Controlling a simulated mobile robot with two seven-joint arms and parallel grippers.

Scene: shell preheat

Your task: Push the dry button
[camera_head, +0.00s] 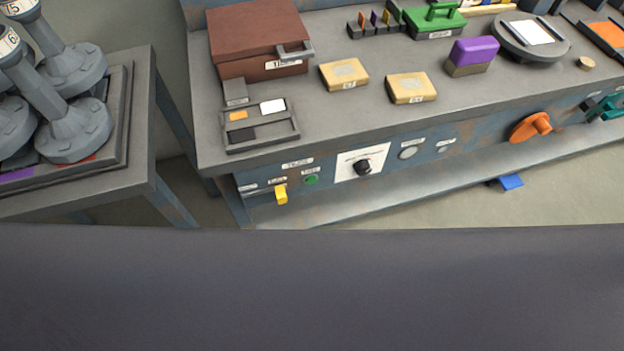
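The workbench's blue front panel (330,185) carries several controls with small labels that I cannot read. From left to right they include a yellow lever (281,195), a round green button (312,180), a black knob (362,167) on a white plate, a round pale grey button (408,153) and a smaller grey button (443,150). I cannot tell from the labels which one is the dry button. Neither of my grippers is in view, and nothing touches the panel's controls.
On the bench top stand a brown box (258,40), a grey tray (290,132), two tan blocks (344,74) (411,88) and a purple block (474,50). An orange handwheel (530,127) juts from the panel's right. A side table (135,165) holds grey stands at left.

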